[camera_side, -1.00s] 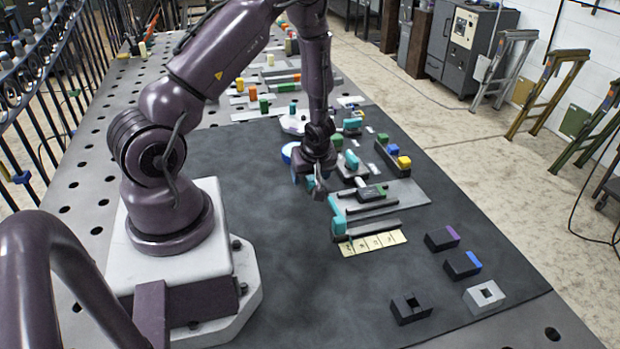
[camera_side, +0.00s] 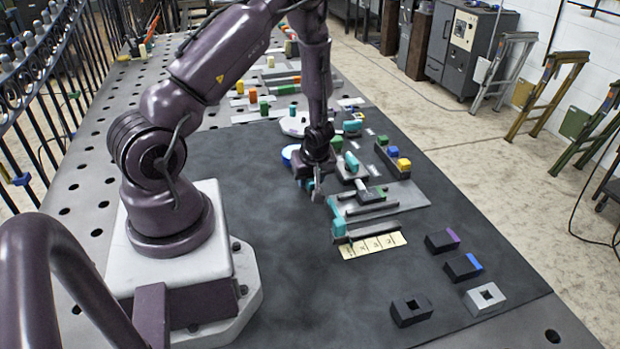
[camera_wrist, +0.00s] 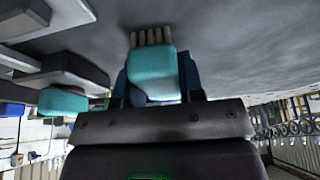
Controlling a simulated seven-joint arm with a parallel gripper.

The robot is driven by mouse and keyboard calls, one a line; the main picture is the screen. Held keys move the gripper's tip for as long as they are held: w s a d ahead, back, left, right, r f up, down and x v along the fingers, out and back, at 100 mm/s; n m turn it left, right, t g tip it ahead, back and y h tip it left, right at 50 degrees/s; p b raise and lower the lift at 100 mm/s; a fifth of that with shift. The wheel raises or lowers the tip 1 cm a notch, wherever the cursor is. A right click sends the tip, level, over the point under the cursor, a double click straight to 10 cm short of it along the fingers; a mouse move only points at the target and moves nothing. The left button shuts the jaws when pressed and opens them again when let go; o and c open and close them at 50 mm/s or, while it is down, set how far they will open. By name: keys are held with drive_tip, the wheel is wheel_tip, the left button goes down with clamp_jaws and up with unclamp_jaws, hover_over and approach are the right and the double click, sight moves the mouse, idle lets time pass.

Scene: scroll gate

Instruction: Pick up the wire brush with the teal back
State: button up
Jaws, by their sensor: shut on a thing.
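The wire brush with the teal back (camera_wrist: 152,74) is in the middle of the wrist view, with its pale bristles pointing up in that picture. My gripper (camera_wrist: 154,86) is shut on the teal back, with dark blue fingers on both sides of it. In the side view my gripper (camera_side: 308,186) hangs low over the dark mat, left of the grey stands. A little teal shows between the fingers there. The rest of the brush is hidden, and the exact gap to the mat is unclear.
Grey stands with another teal-ended piece (camera_side: 338,222) are right of the gripper. A labelled cream strip (camera_side: 372,245) lies in front of them. Dark blocks (camera_side: 462,266) and a light grey square block (camera_side: 484,297) are at front right. The mat's (camera_side: 290,255) near middle is clear.

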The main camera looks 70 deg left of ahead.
wheel_tip(320, 180, up, 10)
drive_tip(key=shift+f, duration=0.15)
idle(0.3)
